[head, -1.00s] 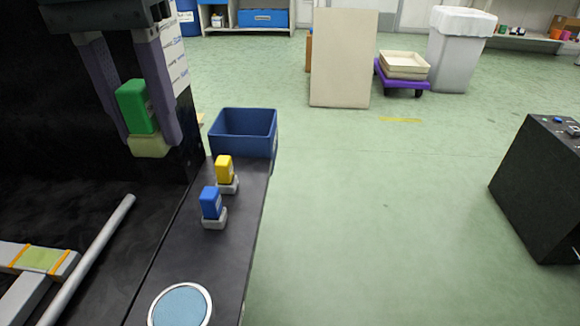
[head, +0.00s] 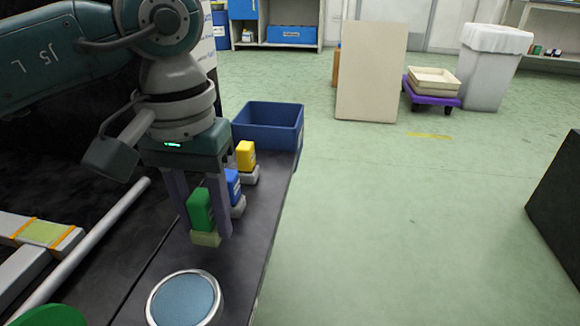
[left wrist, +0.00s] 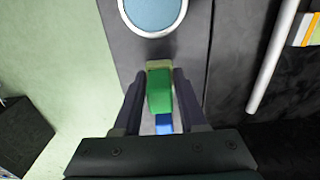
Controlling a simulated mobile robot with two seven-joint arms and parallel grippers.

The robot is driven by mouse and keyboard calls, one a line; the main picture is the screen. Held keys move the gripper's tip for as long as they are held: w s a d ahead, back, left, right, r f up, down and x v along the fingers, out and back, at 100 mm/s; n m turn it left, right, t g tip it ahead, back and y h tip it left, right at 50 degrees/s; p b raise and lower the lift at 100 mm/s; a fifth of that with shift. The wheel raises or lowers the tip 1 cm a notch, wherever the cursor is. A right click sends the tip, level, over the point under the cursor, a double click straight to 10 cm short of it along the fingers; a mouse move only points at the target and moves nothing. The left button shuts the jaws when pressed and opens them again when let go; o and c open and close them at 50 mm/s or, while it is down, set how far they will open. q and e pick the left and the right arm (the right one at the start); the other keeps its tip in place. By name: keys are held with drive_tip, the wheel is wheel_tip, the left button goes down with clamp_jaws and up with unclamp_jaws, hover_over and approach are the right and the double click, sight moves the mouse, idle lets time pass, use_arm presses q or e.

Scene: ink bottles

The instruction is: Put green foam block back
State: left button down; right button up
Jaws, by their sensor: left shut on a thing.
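The green foam block (head: 200,210), with a pale yellow-green base (head: 205,239), is between the fingers of my left gripper (head: 205,235), which is shut on it. It also shows in the left wrist view (left wrist: 159,95) between the fingers. The block is over the dark bench strip, in front of a blue block (head: 233,186) on a grey base. I cannot tell whether its base touches the bench. A yellow block (head: 246,156) on a grey base stands behind the blue one. My right gripper is not in view.
A round blue pad with a silver rim (head: 185,299) lies on the bench nearer to me. A blue bin (head: 270,129) stands at the far end. A grey rod (head: 85,246) lies to the left. Green floor is open to the right.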

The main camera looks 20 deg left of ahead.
use_arm(q)
wheel_tip(320, 180, down, 2)
drive_tip(key=shift+f+b, duration=0.25)
drive_tip(key=shift+b, duration=0.05)
drive_tip(key=shift+r, duration=0.1)
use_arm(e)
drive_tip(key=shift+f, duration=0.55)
use_arm(q)
drive_tip(key=shift+f, duration=0.25)
drive_tip(key=shift+c, duration=2.3)
unclamp_jaws()
drive_tip(key=shift+r, duration=0.1)
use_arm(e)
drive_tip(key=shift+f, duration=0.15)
